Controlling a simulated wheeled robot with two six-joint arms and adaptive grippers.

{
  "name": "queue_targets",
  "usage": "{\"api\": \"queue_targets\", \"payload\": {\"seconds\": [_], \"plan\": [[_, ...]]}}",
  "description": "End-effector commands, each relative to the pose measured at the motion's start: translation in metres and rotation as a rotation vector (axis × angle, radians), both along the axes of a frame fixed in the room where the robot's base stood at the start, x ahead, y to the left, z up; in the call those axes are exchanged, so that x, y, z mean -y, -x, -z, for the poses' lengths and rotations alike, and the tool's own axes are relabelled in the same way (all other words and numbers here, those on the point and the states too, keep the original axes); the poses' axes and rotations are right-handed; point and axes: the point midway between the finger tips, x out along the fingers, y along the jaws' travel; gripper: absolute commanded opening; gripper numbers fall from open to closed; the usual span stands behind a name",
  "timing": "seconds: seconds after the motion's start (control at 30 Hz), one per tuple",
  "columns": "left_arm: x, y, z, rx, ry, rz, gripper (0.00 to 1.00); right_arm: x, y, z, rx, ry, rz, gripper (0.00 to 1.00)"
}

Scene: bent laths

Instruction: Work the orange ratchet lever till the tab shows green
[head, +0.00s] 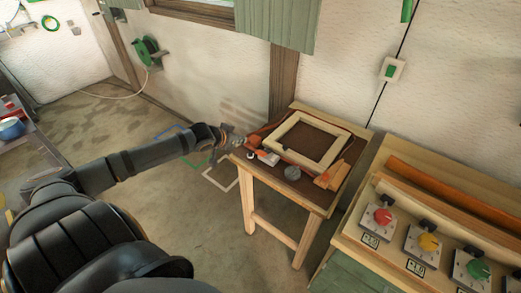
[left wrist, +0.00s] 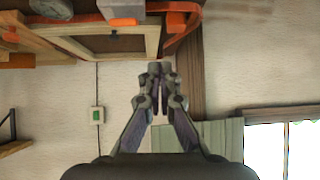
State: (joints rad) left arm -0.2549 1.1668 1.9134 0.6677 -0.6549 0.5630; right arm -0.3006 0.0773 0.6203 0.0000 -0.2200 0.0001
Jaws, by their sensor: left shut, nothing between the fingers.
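A pale wooden frame (head: 305,138) lies on a small wooden table, with an orange band around it. At its near left corner is an orange part (head: 254,140), which may be the ratchet lever. A small white and orange block (head: 268,157) sits beside it. My left gripper (head: 238,143) is shut and empty at the table's left edge, close to the orange part. In the left wrist view its fingertips (left wrist: 160,70) are together, below the orange band (left wrist: 182,32) and clear of it. I cannot make out a tab or its colour. My right gripper is out of view.
The table (head: 254,172) also holds a grey round piece (head: 292,172) and an orange-brown wooden block (head: 331,176). A bench with red, yellow and green knobs (head: 383,216) stands at the right. The wall is behind; floor at the left is open.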

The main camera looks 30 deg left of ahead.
Motion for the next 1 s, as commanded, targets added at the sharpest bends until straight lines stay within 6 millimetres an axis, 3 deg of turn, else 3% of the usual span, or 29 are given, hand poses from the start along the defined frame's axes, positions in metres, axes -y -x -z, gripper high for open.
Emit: {"api": "queue_targets", "payload": {"seconds": [0.1, 0.2, 0.67, 0.9, 1.0], "plan": [[0.033, 0.003, -0.026, -0.007, 0.007, 0.062, 0.00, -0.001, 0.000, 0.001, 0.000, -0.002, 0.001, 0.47], [0.046, 0.006, -0.034, -0.013, 0.013, 0.084, 0.00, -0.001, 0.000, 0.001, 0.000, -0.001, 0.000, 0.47], [0.046, 0.002, -0.031, -0.009, 0.017, 0.080, 0.00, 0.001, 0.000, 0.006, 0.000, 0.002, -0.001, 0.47], [0.051, -0.016, -0.015, -0.007, 0.026, 0.085, 0.00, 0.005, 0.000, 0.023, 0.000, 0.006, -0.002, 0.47], [0.049, -0.027, -0.009, -0.007, 0.024, 0.080, 0.00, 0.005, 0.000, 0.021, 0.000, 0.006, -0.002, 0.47]]}}
